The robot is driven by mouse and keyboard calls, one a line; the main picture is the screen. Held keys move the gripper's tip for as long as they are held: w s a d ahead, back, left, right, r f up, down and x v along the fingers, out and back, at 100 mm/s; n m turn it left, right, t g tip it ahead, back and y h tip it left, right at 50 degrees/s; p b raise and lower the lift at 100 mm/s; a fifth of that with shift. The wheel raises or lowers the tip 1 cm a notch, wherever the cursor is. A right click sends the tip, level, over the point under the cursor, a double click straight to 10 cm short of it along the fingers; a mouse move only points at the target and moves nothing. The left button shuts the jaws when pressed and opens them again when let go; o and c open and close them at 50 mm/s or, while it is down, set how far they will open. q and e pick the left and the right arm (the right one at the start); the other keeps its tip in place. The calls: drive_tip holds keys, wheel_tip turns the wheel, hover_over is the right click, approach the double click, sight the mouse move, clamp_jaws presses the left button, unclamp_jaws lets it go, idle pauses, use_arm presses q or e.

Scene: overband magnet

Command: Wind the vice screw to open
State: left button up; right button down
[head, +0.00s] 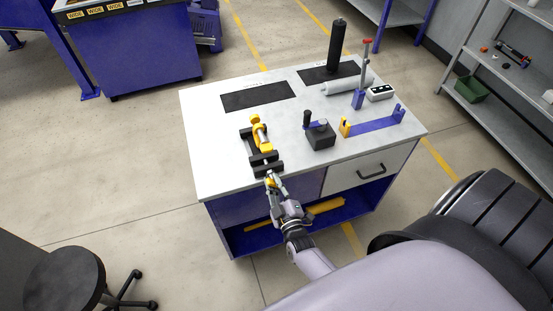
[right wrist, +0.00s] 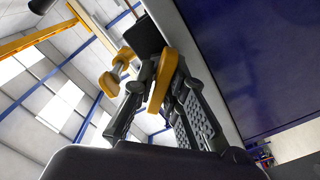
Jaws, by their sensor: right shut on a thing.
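The vice (head: 266,160) has dark jaws and stands at the bench's front left edge. A yellow part with a pale middle (head: 260,133) sits along it and also shows in the right wrist view (right wrist: 117,72). My right gripper (head: 272,182) is at the front end of the vice, just off the bench edge. In the right wrist view its fingers (right wrist: 163,88) are shut on the yellow screw handle (right wrist: 164,72), a slanted bar between them. The screw itself is mostly hidden. My left gripper is out of view.
A stool (head: 66,280) stands at lower left.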

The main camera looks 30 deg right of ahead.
drive_tip(key=shift+r+n, duration=0.15)
drive_tip(key=shift+n, duration=0.65)
drive_tip(key=n, duration=0.2)
drive_tip(key=shift+n, duration=0.4)
drive_tip(key=shift+n, duration=0.4)
drive_tip(key=n, duration=0.3)
drive_tip(key=shift+n, duration=0.3)
drive_tip(key=c, duration=1.5)
unclamp_jaws()
drive_tip(key=shift+c, duration=0.2)
drive_tip(key=shift+s, duration=0.1)
